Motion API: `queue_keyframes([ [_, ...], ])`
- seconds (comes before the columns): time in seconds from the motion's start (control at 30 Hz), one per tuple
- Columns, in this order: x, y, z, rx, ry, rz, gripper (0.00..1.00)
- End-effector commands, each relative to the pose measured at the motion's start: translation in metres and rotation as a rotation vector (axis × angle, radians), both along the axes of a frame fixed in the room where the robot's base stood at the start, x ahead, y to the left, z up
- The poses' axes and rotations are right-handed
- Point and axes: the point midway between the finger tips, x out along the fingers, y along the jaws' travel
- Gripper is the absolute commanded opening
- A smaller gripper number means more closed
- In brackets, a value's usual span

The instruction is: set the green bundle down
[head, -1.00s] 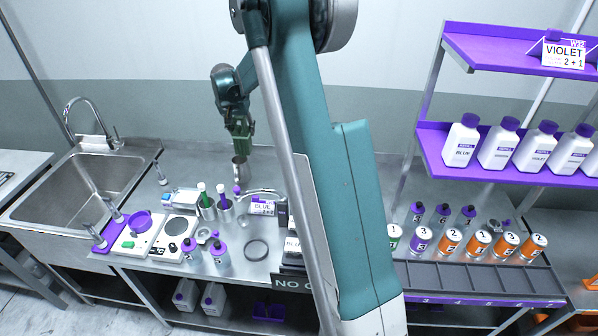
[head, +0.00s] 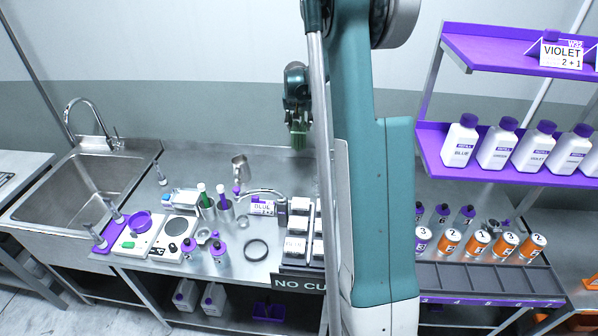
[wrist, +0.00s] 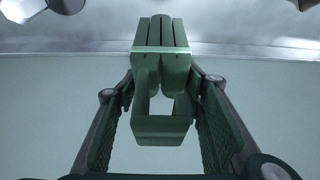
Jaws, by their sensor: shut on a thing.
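My gripper (head: 297,98) is in the air over the back part of the steel counter (head: 290,172), left of my own arm. It is shut on the green bundle (head: 299,130), which hangs below it, apart from the counter. In the wrist view the bundle (wrist: 160,38) shows as several green strips side by side with a pale band across them, and a squared green loop nearer the camera. The gripper fingers (wrist: 160,92) stand on both sides of it.
A metal pitcher (head: 240,168) stands left of the bundle. The sink (head: 85,185) is far left. Counter under the bundle looks clear.

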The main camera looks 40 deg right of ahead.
Motion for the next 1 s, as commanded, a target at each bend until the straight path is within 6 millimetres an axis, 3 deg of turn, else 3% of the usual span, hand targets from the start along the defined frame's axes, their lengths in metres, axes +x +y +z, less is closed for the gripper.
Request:
queue_keyframes([
  [0.2,0.001,0.001,-0.028,0.0,0.0,0.0,0.25],
  [0.77,0.001,0.001,-0.038,0.0,0.0,0.0,0.25],
  [1.0,0.001,0.001,-0.062,0.0,0.0,0.0,0.25],
])
